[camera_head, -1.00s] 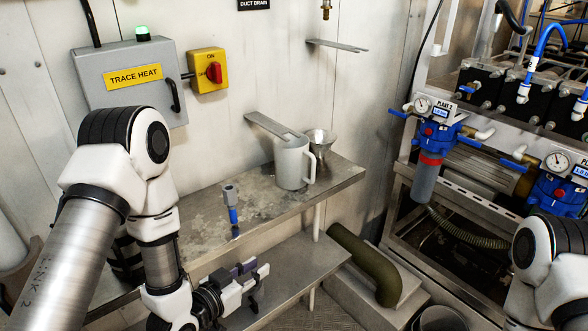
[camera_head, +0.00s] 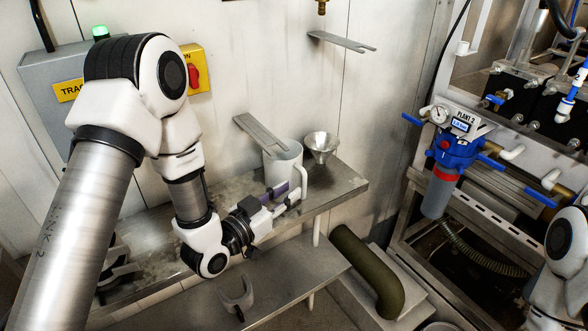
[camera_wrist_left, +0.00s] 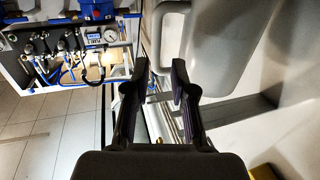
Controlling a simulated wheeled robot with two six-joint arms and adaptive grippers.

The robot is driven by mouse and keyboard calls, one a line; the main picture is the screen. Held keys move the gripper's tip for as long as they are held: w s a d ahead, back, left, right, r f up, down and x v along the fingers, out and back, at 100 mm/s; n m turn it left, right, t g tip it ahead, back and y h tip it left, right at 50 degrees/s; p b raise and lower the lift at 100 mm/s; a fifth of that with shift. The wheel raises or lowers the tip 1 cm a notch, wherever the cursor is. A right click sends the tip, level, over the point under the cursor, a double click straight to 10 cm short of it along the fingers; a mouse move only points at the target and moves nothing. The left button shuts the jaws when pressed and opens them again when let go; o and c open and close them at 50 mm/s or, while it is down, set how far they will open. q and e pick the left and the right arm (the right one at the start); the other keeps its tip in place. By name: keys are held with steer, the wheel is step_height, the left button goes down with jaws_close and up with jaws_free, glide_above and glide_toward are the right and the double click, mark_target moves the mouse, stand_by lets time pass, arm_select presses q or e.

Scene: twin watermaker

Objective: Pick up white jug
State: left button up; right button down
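The white jug (camera_head: 283,165) stands upright on the steel shelf, its handle facing right. A flat grey bar lies across its top edge in the head view. My left gripper (camera_head: 287,194) is low in front of the jug, near the handle side. In the left wrist view the jug (camera_wrist_left: 220,35) fills the top centre, close ahead of the fingers. The left gripper (camera_wrist_left: 160,70) shows its two dark fingers apart there. The handle's edge is at or just beyond the fingertips; I cannot tell whether they touch. My right gripper is out of view; only part of that arm shows at right.
A metal funnel (camera_head: 321,147) stands right of the jug on the steel shelf (camera_head: 345,186). A grey forked piece (camera_head: 237,298) is at the lower shelf (camera_head: 285,270). A dark green pipe (camera_head: 368,270) and a blue filter unit (camera_head: 455,150) are to the right.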

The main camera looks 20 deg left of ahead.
mark_target(303, 181)
arm_select(q)
steer(key=shift+w+d+r, duration=0.25)
steer(key=shift+w+r, duration=0.1)
steer(key=p+x, duration=0.1)
steer(key=x, duration=0.3)
steer(key=shift+w+d+r+p, duration=0.1)
steer(key=shift+w+d+p, duration=0.15)
steer(key=shift+p, duration=0.1)
steer(key=shift+w+d, duration=0.15)
steer(key=shift+w, duration=0.1)
steer(key=shift+s, duration=0.15)
jaws_close()
